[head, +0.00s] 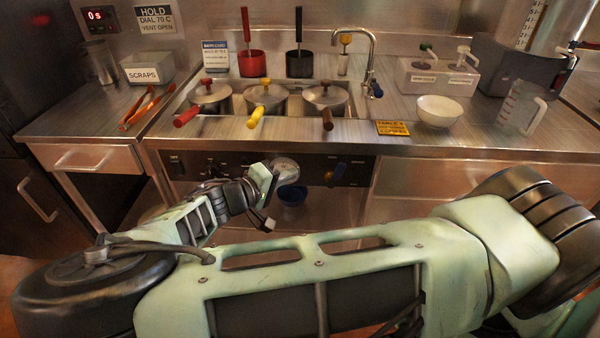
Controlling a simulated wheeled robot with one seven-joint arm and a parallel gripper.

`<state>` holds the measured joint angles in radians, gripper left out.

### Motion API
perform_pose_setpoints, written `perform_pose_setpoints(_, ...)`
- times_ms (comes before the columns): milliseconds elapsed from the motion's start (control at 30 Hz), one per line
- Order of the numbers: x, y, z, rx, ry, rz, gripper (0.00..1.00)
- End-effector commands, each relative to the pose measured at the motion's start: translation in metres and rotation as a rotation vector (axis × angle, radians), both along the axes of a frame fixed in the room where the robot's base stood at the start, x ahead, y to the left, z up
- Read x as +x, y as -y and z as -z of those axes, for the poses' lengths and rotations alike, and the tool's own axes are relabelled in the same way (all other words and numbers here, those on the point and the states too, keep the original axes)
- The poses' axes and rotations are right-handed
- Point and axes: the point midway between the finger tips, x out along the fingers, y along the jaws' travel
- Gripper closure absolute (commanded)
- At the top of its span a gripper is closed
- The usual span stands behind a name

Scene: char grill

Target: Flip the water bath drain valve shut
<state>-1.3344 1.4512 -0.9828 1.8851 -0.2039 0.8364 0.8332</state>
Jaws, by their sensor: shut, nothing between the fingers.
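The water bath (236,104) is set in the steel counter, with several lidded pots in it. My gripper (273,190) is shut and empty in front of the panel, below and left of the gauge. My wrist hides part of the panel's left side.
Pot handles (256,117) stick out over the counter edge. A white bowl (439,111) and a clear jug (519,108) stand at right; red tongs (147,106) lie at left.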

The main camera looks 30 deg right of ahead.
Motion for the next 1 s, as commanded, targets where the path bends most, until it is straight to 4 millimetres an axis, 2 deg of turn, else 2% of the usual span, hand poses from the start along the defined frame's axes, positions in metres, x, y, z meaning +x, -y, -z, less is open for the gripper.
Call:
perform_pose_setpoints(400, 0.016, 0.082, 0.014, -0.003, -0.001, 0.004, 1.0)
perform_pose_setpoints(500, 0.008, 0.094, 0.019, -0.003, -0.002, 0.002, 1.0)
perform_pose_setpoints(700, -0.002, 0.109, 0.026, -0.002, 0.0, 0.001, 1.0)
perform_pose_setpoints(1000, -0.004, 0.112, 0.029, 0.001, 0.001, 0.0, 1.0)
